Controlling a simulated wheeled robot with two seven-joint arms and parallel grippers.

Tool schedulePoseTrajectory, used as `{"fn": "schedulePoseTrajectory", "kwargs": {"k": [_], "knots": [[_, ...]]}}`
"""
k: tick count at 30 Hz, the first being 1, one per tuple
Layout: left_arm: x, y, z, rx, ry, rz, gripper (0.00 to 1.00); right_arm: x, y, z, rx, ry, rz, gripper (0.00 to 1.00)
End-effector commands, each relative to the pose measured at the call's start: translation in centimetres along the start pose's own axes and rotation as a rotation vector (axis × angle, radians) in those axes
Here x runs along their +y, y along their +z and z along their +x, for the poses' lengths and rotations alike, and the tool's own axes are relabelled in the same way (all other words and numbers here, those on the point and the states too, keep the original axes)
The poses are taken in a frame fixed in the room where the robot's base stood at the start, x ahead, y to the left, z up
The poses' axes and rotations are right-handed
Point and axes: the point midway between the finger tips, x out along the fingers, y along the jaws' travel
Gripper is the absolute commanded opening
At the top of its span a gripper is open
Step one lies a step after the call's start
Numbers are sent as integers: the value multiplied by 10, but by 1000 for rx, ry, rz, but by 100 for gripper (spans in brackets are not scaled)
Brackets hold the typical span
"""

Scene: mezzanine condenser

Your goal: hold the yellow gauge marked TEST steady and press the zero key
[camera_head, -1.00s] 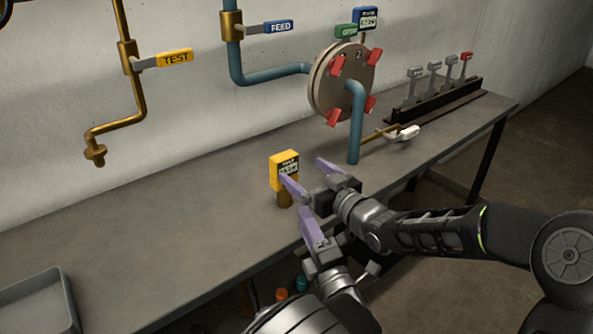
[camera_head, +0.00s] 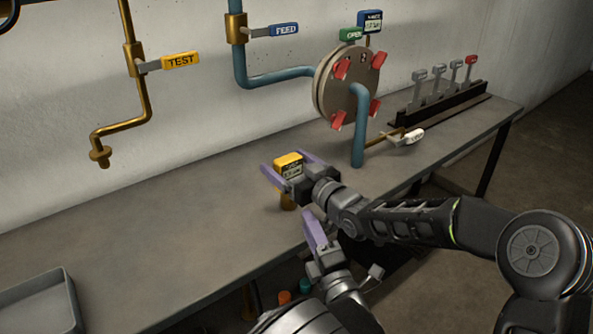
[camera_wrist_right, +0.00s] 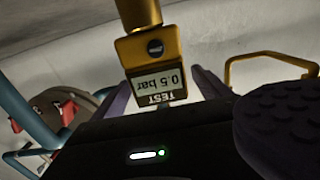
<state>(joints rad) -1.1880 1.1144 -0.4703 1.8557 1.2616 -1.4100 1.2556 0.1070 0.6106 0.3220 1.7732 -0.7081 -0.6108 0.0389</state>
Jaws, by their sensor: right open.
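The yellow TEST gauge (camera_head: 288,161) stands upright on a brass stem (camera_head: 287,201) at the bench's front part. In the right wrist view the gauge (camera_wrist_right: 154,67) appears upside down, reading 0.5 bar, with a dark round key (camera_wrist_right: 155,47) beside the display. My right gripper (camera_head: 289,167) is open, its purple fingers on either side of the gauge. Gaps show beside the gauge in the wrist view, so it is not clasped. My left gripper (camera_head: 314,229) is below and nearer, apart from the gauge; its purple fingers appear together as one wedge.
A flanged disc with red clamps (camera_head: 347,82) and a blue pipe (camera_head: 359,125) stand behind right. A white-handled valve (camera_head: 406,138) and a lever rack (camera_head: 443,98) are farther right. A grey tray (camera_head: 66,303) is front left; bench between is clear.

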Motion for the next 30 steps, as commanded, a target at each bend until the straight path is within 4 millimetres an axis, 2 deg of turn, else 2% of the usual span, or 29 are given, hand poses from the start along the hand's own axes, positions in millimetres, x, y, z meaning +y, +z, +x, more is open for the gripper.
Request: {"fn": "schedulePoseTrajectory", "kwargs": {"k": [3, 6, 16, 30], "knots": [[0, 0, 0, 0, 0, 0, 36, 0, 0, 16, 0, -1, 0, 87], [0, 0, 0, 0, 0, 0, 36, 0, 0, 24, 1, -1, 0, 87], [0, 0, 0, 0, 0, 0, 36, 0, 0, 28, 0, 0, 0, 87], [0, 0, 0, 0, 0, 0, 36, 0, 0, 28, 0, 0, -1, 50]]}}
